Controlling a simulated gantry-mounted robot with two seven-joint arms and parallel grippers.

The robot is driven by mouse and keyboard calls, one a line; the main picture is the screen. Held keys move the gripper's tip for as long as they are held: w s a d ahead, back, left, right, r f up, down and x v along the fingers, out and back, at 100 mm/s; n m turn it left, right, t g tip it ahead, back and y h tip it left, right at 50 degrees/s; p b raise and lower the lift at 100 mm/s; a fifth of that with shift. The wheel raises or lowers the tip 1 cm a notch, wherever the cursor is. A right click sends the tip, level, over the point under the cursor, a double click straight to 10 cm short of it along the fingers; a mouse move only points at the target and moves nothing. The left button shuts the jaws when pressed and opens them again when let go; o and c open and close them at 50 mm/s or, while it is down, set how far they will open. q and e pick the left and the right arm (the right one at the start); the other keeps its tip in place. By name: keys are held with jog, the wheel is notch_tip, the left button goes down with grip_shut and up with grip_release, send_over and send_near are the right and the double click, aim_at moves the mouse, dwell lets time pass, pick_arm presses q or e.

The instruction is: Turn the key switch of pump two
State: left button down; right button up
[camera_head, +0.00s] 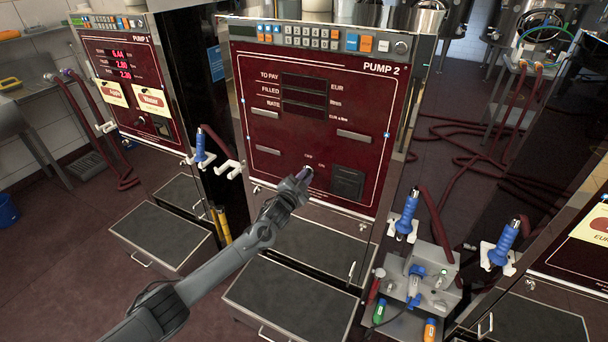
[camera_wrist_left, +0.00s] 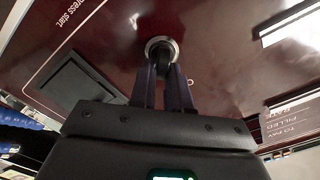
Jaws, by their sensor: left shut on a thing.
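Pump two (camera_head: 262,150) is a dark red panel with dark, blank displays, standing in the middle of the head view. Its key switch (camera_head: 307,168) is low on the panel beside small off/on lettering, mostly covered by my gripper. My left gripper (camera_head: 303,176) reaches it from the lower left. In the left wrist view, the key switch (camera_wrist_left: 162,42) shows as a round silver ring with a dark centre. The two dark fingers of my left gripper (camera_wrist_left: 166,75) are shut on the key switch at that ring. My right gripper is not in view.
Pump one (camera_head: 95,60), with lit red displays and paper notices, stands at left. Blue nozzles (camera_head: 407,214) hang at right above a grey unit with coloured fittings. A grey step (camera_head: 290,298) projects below pump two. Red hoses (camera_head: 480,140) lie on the floor behind.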

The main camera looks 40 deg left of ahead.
pick_arm(q)
jog(key=shift+d+f+m+p, duration=0.1)
jog(key=shift+m+p, duration=0.2)
jog(key=shift+m, duration=1.2)
jog(key=shift+s+f, duration=0.1)
jog(key=c, duration=1.2)
grip_release()
jog(key=shift+o, duration=0.2)
jog(key=s+d+p, duration=0.2)
jog(key=s+p, duration=0.1)
jog(key=s, duration=0.7)
jog(key=shift+s, duration=0.2)
